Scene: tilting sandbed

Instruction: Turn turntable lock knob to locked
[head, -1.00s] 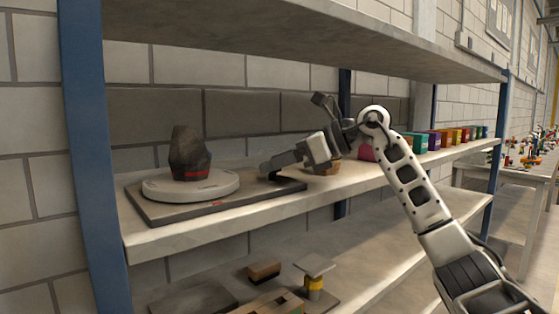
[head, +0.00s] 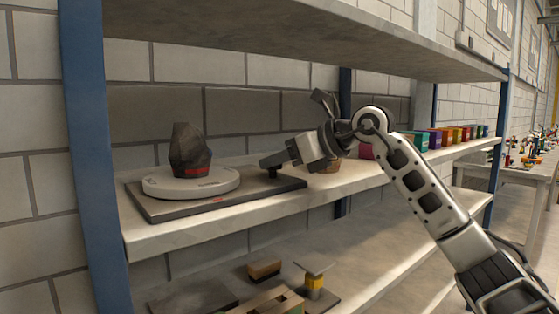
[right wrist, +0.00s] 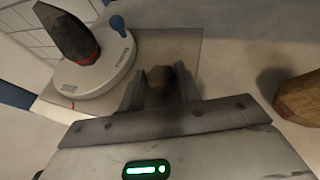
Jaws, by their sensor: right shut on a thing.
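The turntable (head: 215,190) is a round pale disc on a flat dark base plate (head: 160,212), on the middle shelf. A dark rock with a red band (head: 190,152) stands on the disc. The lock knob (right wrist: 158,77), a small brownish faceted piece, is at the plate's right end in the right wrist view. My right gripper (head: 268,165) reaches in from the right over that end. It is shut on the knob, with one finger on each side of it (right wrist: 158,90). The gripper largely hides the knob in the head view. My left gripper is not in view.
A brown wooden-looking object (right wrist: 300,97) lies to the right of the plate, behind my gripper in the head view. A row of coloured boxes (head: 450,137) stands farther right. A blue post (head: 85,150) bounds the shelf at left. Another shelf (head: 240,25) hangs above.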

